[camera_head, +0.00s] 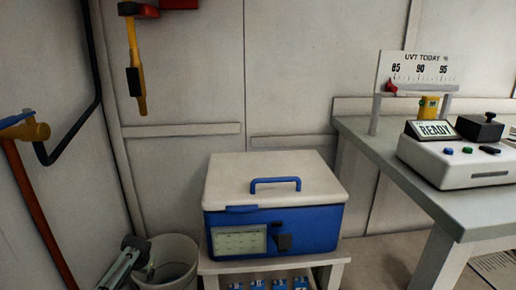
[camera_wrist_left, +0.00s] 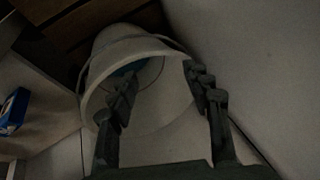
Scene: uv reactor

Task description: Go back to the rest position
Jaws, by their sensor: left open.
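My left gripper (camera_head: 143,258) is at the lower left of the head view, at the near left rim of a white bucket (camera_head: 183,262). Its dark fingers are spread apart and nothing is between them. In the left wrist view the two fingers of my left gripper (camera_wrist_left: 160,88) stand apart with the bucket (camera_wrist_left: 103,62) beyond them. Something bluish shows inside the bucket, too dim to name. My right gripper is not in view.
A blue box with a white lid (camera_head: 275,181) stands on a low stand right of the bucket. A grey table (camera_head: 400,165) at the right holds a white device (camera_head: 465,163) reading READY and a UVT gauge (camera_head: 420,70).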

